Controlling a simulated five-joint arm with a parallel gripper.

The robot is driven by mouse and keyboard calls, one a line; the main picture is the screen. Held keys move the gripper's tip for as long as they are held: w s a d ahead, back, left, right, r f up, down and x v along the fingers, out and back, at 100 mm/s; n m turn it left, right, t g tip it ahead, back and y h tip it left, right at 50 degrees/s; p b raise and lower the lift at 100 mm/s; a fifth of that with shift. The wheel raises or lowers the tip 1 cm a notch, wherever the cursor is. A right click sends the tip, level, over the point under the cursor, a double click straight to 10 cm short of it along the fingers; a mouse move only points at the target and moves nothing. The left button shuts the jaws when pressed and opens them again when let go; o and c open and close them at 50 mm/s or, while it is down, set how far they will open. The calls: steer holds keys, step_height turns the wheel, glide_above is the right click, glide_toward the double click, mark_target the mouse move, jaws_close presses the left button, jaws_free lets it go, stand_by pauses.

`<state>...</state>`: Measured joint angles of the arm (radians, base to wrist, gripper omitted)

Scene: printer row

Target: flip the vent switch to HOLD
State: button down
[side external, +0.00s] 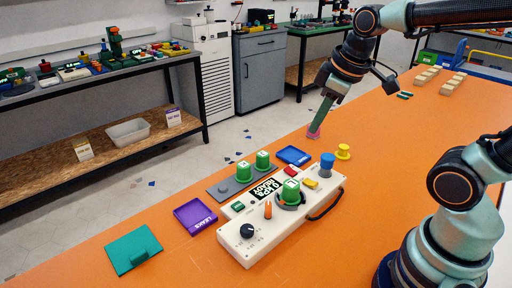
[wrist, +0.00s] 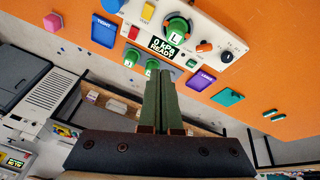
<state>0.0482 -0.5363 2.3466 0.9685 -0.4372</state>
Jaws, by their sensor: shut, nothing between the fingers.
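A white control box (side external: 235,246) stands on the orange table. A small orange lever (side external: 267,210), likely the vent switch, sticks up from its top between a black knob (side external: 247,231) and a green cylinder marked L (side external: 290,193). The lever also shows in the wrist view (wrist: 204,47); its position lettering is too small to read. My gripper (side external: 314,131) is shut and empty, raised beyond the box, apart from it and from the lever. Its closed fingers (wrist: 161,73) point toward the box's display (wrist: 163,48), which reads 0 kPa READY.
A grey strip with green cylinders (side external: 243,172) lies behind the box, between a purple tray (side external: 195,216) and a blue tray (side external: 294,156). A teal plate (side external: 133,250) lies at left.

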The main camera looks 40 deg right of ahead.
steer(key=c, duration=1.5)
jaws_free()
steer(key=s+m, duration=0.1)
steer(key=m, duration=0.1)
steer(key=a+m+t, duration=0.1)
steer(key=shift+s+a+m, duration=0.2)
steer(key=shift+s+m, duration=0.15)
steer(key=shift+m, duration=0.05)
steer(key=shift+c, duration=0.2)
steer(key=o, duration=0.9)
steer(key=shift+d+m, duration=0.1)
steer(key=shift+m, duration=0.2)
steer(key=g, duration=0.5)
glide_above(307, 180)
step_height(307, 180, down, 8)
step_height(307, 180, down, 12)
steer(key=shift+s+f, duration=0.1)
